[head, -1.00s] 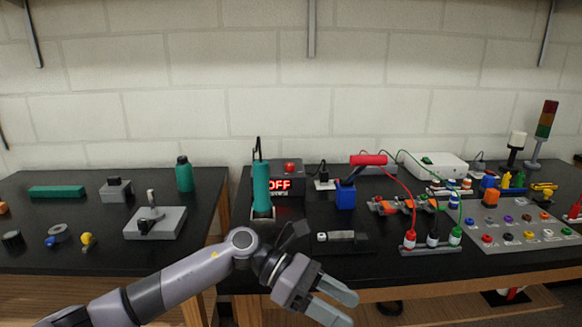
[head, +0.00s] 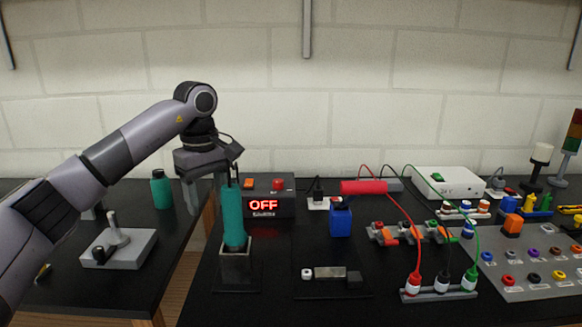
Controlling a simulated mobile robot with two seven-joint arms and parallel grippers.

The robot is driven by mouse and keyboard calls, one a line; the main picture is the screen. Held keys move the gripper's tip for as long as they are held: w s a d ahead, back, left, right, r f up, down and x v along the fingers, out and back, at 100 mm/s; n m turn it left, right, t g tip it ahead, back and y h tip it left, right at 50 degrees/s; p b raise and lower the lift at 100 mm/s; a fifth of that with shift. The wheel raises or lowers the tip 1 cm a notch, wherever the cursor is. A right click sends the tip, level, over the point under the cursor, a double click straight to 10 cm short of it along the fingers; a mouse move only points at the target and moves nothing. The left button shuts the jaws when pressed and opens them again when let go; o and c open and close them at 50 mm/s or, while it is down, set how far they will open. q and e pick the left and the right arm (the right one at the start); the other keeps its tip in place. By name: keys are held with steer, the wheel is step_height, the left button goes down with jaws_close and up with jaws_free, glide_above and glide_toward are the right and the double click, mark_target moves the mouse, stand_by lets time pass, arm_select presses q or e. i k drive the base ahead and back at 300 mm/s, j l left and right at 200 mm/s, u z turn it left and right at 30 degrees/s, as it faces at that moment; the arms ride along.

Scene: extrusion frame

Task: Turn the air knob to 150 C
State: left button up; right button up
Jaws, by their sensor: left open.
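A dark control box (head: 284,207) stands at the back of the right bench. Its red display (head: 264,205) reads OFF. A red knob (head: 278,184) and an orange switch (head: 249,184) sit on its top; I cannot read any label that marks the air knob or a 150 C mark. A teal hot-air tool (head: 233,218) stands upright in a holder in front of the box's left side. My left gripper (head: 222,165) is raised above the tool's top, left of the knob and apart from it. It is open; its fingertips are mostly hidden. My right gripper is not in view.
A blue block with a red handle (head: 362,187) stands right of the box. Red, black and green cables and a white device (head: 447,183) lie farther right. A teal bottle (head: 161,190) and a lever box (head: 118,247) stand on the left bench. A gap separates the benches.

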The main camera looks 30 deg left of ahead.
mark_target(278, 184)
steer(key=i, duration=0.9)
